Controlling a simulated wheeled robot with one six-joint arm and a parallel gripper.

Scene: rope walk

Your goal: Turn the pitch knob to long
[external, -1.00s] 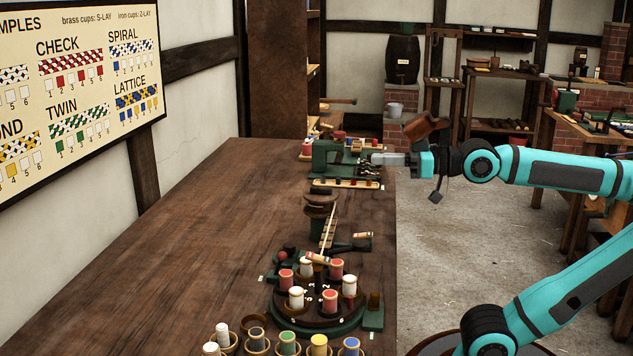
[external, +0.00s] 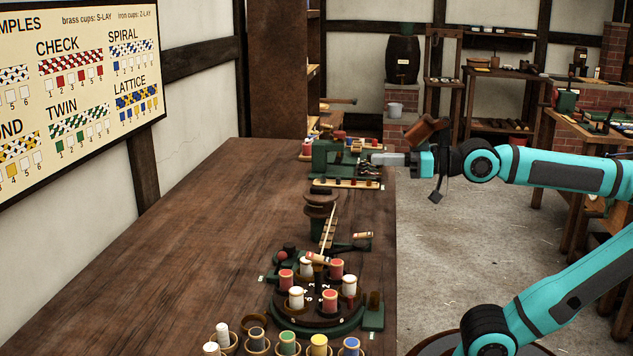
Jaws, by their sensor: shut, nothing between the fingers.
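My gripper (external: 382,159) is shut and empty at the far right end of the long wooden bench. Its fingertips point left and are beside or touching the right side of a green machine (external: 330,158). The pitch knob cannot be made out; it is too small or hidden at this distance. Whether the fingers touch a knob, and where any knob points, cannot be told.
A dark turntable with red and white bobbins (external: 297,298) stands on the near part of the bench (external: 190,260). Several coloured spools (external: 319,346) line the front. A brown spindle stand (external: 320,205) lies between turntable and machine. The bench's left side is clear.

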